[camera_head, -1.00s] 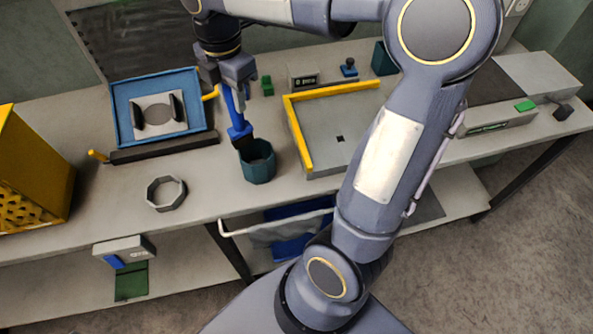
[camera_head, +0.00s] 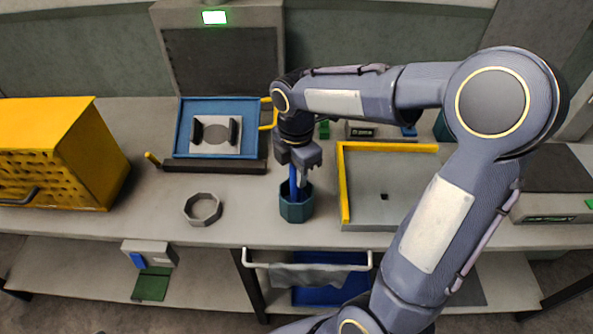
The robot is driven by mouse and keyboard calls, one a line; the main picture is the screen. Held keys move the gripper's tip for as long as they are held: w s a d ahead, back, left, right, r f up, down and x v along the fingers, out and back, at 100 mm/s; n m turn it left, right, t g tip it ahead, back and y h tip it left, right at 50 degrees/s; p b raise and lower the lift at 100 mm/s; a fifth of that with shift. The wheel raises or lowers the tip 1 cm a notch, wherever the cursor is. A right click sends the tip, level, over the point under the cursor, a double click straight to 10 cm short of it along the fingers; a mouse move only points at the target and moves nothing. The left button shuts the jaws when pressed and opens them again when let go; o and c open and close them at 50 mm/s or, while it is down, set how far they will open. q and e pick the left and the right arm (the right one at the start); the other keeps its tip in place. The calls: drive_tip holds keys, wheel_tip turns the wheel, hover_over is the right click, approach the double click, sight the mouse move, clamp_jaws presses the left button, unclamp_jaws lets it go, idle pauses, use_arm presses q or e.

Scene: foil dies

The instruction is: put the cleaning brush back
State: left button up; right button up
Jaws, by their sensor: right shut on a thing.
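The cleaning brush (camera_head: 294,183) has a blue handle and stands about upright, with its lower end inside the dark teal cup (camera_head: 297,211) on the bench. The brush's bristles are hidden by the cup wall. My right gripper (camera_head: 299,172) is shut on the upper part of the blue handle, just above the cup's rim. I cannot tell whether the brush touches the cup's bottom. My left gripper is not in view.
A blue-framed tray (camera_head: 183,127) with a die fixture stands left of the cup. A grey octagonal ring (camera_head: 203,209) lies nearer the front. A grey plate with a yellow edge (camera_head: 344,185) is close on the right. A yellow perforated box (camera_head: 85,150) stands far left.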

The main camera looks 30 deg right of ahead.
drive_tip(key=shift+f, duration=0.2)
drive_tip(key=o, duration=1)
drive_tip(key=shift+r, duration=0.1)
wheel_tip(320, 180, up, 12)
drive_tip(key=shift+r+p, duration=0.1)
drive_tip(key=shift+p, duration=0.2)
drive_tip(key=s+a+f+m+t+y, duration=0.2)
drive_tip(key=s+f+m, duration=0.2)
drive_tip(key=s+m, duration=0.4)
drive_tip(key=s+a+f+m+t+y, duration=0.1)
drive_tip(key=s+a+f+m+t, duration=0.1)
drive_tip(key=s+m, duration=0.7)
wheel_tip(320, 180, down, 2)
drive_tip(key=m+t, duration=0.1)
drive_tip(key=m, duration=0.3)
drive_tip(key=shift+t+y, duration=0.3)
drive_tip(key=shift+y, duration=0.1)
